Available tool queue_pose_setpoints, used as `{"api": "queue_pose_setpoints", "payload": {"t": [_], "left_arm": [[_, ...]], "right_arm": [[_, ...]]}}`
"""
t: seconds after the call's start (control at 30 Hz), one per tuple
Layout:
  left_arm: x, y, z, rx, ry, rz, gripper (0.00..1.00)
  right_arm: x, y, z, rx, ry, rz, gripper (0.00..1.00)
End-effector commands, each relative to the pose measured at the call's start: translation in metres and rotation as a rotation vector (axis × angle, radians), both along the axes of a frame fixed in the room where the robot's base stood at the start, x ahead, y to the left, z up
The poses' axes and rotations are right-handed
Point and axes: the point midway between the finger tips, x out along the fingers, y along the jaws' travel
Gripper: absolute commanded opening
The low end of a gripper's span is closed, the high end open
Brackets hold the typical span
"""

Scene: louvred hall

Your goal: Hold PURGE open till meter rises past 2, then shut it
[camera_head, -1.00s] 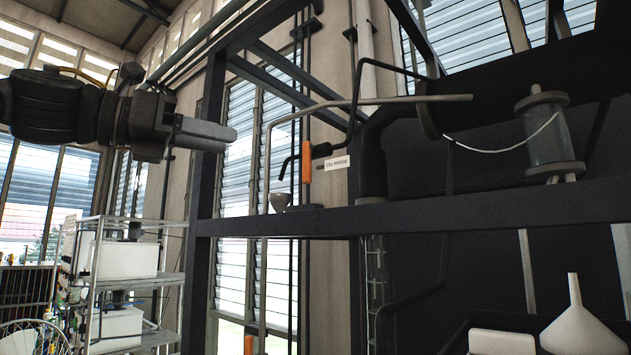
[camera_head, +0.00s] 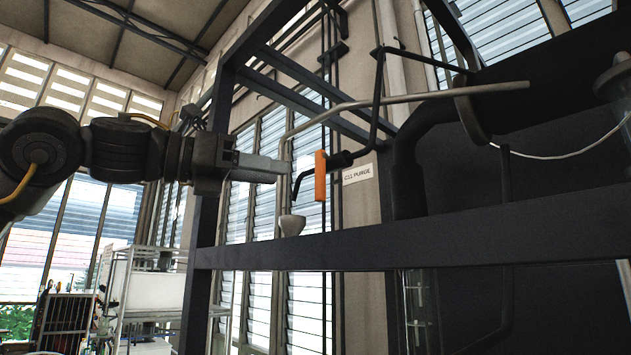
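The orange lever handle (camera_head: 320,176) hangs upright on a dark valve pipe (camera_head: 343,159), left of a white label (camera_head: 358,174) that reads like "C11 PURGE". My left gripper (camera_head: 284,167) points right, with its fingertips a little left of the orange handle and apart from it in the picture. Its fingers show edge-on as one grey block, so I cannot tell if they are open. No meter reading can be made out. My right gripper is not in view.
A dark beam (camera_head: 450,236) runs across below the valve. A small grey funnel (camera_head: 292,224) stands under the bent spout. A thin grey pipe (camera_head: 430,97) passes above the handle. A dark post (camera_head: 203,245) stands below my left gripper. A glass cylinder (camera_head: 615,84) is cut off at right.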

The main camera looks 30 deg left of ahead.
Motion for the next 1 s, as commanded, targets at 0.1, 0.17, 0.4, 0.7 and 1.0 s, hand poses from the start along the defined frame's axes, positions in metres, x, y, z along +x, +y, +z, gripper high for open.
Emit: {"api": "queue_pose_setpoints", "payload": {"t": [0.1,0.17,0.4,0.7,1.0], "left_arm": [[0.015,-0.011,-0.002,0.003,0.005,-0.001,0.38],[0.022,-0.016,-0.002,0.003,0.006,0.000,0.38],[0.048,-0.035,-0.001,0.002,0.005,-0.001,0.38],[0.056,-0.041,-0.001,0.001,0.004,-0.002,0.38],[0.067,-0.049,0.000,0.000,0.004,-0.002,0.38]], "right_arm": [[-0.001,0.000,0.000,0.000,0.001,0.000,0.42],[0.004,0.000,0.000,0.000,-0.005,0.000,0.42],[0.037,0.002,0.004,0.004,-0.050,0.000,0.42],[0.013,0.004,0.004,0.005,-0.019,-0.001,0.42],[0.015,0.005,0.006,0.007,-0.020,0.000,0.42]]}}
